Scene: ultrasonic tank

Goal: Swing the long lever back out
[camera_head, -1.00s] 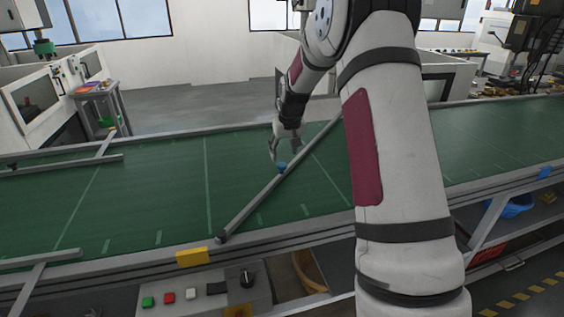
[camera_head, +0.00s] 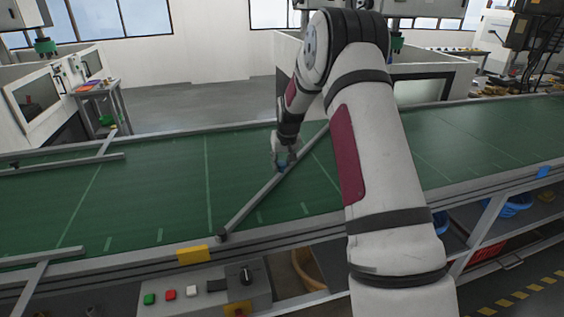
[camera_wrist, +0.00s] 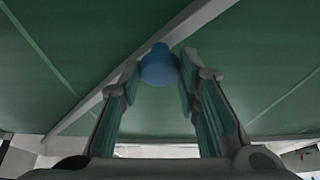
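The long lever (camera_head: 250,208) is a grey bar lying diagonally over the green conveyor. Its near end is at the front rail, and its far end runs up to the right behind my arm. A blue knob stands on the lever; in the wrist view the knob (camera_wrist: 159,68) is between my fingertips. My gripper (camera_head: 284,160) is down at the knob, one finger on each side. The fingers look spread, with the right one very close to the knob. Contact cannot be told.
Shorter grey bars (camera_head: 70,163) reach over the belt at the left. A yellow block (camera_head: 193,254) sits on the front rail, above a control box (camera_head: 205,293) with buttons and a black knob. The belt (camera_head: 150,200) left of the lever is clear.

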